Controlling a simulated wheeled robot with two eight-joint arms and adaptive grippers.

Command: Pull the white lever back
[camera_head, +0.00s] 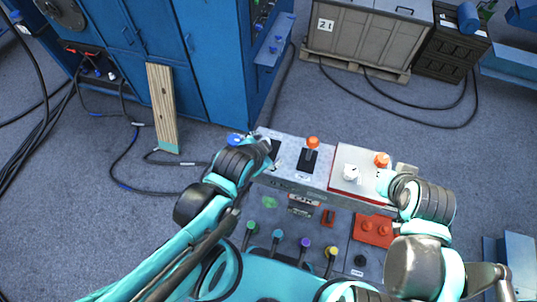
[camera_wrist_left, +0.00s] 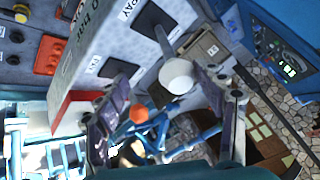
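In the head view my left gripper (camera_head: 264,146) is at the console's left end and hides most of this lever. My right gripper (camera_head: 396,176) is by the console's right end; its fingers are too hidden to read.
An orange-knobbed lever (camera_head: 312,143) stands just right of my left gripper. A red-edged panel (camera_head: 342,184) carries a white knob (camera_head: 351,172) and another orange knob (camera_head: 382,160). Several coloured small levers and a red block (camera_head: 374,230) are nearer me. A blue cabinet (camera_head: 220,60) stands behind.

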